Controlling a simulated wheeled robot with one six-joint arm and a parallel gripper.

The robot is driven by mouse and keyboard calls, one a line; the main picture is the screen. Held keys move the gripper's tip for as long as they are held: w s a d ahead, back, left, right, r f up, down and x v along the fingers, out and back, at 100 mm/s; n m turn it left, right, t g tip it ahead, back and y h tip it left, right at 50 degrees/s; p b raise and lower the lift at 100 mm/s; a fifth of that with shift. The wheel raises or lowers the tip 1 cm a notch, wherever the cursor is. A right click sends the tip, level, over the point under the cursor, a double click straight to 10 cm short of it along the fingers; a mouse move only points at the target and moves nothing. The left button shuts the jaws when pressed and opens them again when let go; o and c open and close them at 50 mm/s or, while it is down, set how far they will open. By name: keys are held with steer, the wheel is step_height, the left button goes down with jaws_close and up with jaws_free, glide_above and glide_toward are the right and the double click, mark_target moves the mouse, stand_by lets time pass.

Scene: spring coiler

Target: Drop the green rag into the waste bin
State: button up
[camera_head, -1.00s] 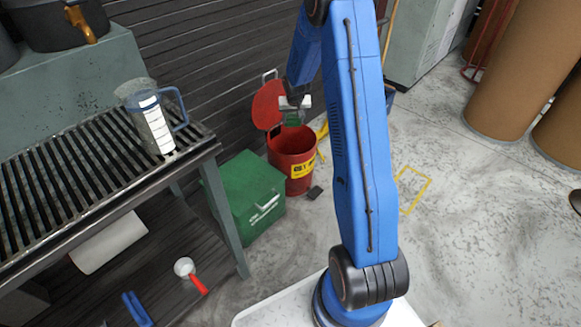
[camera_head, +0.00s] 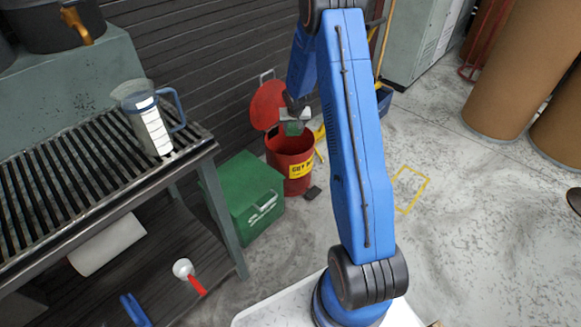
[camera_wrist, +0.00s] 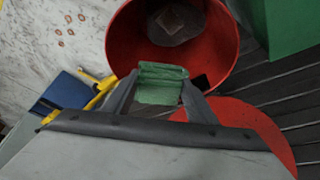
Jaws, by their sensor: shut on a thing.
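The green rag (camera_wrist: 160,84) is held between the fingertips of my gripper (camera_wrist: 160,92) in the wrist view. In the head view the rag (camera_head: 294,128) shows as a small green patch below my gripper (camera_head: 294,118). The red waste bin (camera_head: 291,163) stands on the floor with its lid raised and a yellow label on its front. In the wrist view the bin's round opening (camera_wrist: 118,45) lies beyond the rag, which overlaps its near rim in the picture. A crumpled greyish thing (camera_wrist: 175,24) lies inside the bin.
A green box (camera_head: 243,195) stands left of the bin. A slatted bench (camera_head: 70,190) with a clear jug (camera_head: 150,118) is at the left. A dark slatted wall is behind the bin. A yellow-handled tool and blue bucket (camera_head: 384,98) stand to the right. Open floor lies right.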

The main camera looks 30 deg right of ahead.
steer(key=o, duration=1.3)
steer(key=shift+r, duration=0.1)
steer(key=shift+v, duration=8.6)
steer(key=shift+s, duration=0.1)
